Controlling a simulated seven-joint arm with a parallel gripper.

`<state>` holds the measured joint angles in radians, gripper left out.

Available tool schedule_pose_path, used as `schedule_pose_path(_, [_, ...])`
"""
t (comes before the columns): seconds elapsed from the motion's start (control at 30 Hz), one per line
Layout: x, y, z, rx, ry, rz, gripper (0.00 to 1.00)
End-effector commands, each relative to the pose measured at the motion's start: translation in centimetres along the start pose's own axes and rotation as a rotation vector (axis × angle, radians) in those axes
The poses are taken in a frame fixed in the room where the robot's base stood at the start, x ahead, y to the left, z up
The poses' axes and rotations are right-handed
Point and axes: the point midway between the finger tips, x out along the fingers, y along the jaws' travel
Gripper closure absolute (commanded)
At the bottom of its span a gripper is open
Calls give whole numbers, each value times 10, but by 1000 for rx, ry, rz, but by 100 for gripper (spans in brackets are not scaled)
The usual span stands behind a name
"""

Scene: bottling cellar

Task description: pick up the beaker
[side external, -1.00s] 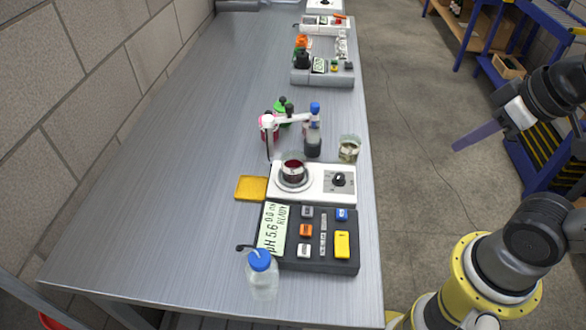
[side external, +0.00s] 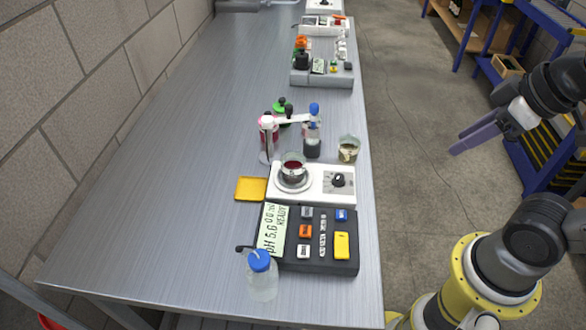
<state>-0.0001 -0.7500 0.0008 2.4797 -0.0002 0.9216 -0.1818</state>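A small glass beaker (side external: 292,170) with dark red liquid stands upright on the round plate of a white stirrer (side external: 315,198). A second glass vessel (side external: 348,150) with cloudy, pale contents stands on the bench behind the stirrer, near the right edge. My gripper (side external: 454,148) is out over the floor, right of the bench, well apart from both vessels. Its long purple-grey fingers point left and overlap in this view, so the gap between them is unclear. I see nothing held in it.
A dark pH meter (side external: 310,240) stands in front of the stirrer, with a blue-capped bottle (side external: 262,278) beside it. A white electrode arm (side external: 290,120) and several bottles stand behind the beaker. A yellow pad (side external: 250,189) lies left. The bench's left side is clear.

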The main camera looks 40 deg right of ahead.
Motion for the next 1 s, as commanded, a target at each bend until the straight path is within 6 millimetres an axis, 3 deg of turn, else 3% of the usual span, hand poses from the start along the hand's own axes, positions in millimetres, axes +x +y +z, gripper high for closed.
schedule_pose_path(0.23, [-19,6,-60,-401,-6,-13,61])
schedule_pose_path(0.47, [1,-1,-138,-823,-79,-91,61])
schedule_pose_path(0.6, [35,-17,-183,-1059,-130,-165,61])
schedule_pose_path(0.73, [78,-38,-214,-1227,-180,-241,61])
schedule_pose_path(0.87, [123,-63,-229,-1317,-231,-306,61])
schedule_pose_path(1.0, [159,-83,-228,-1349,-283,-355,61])
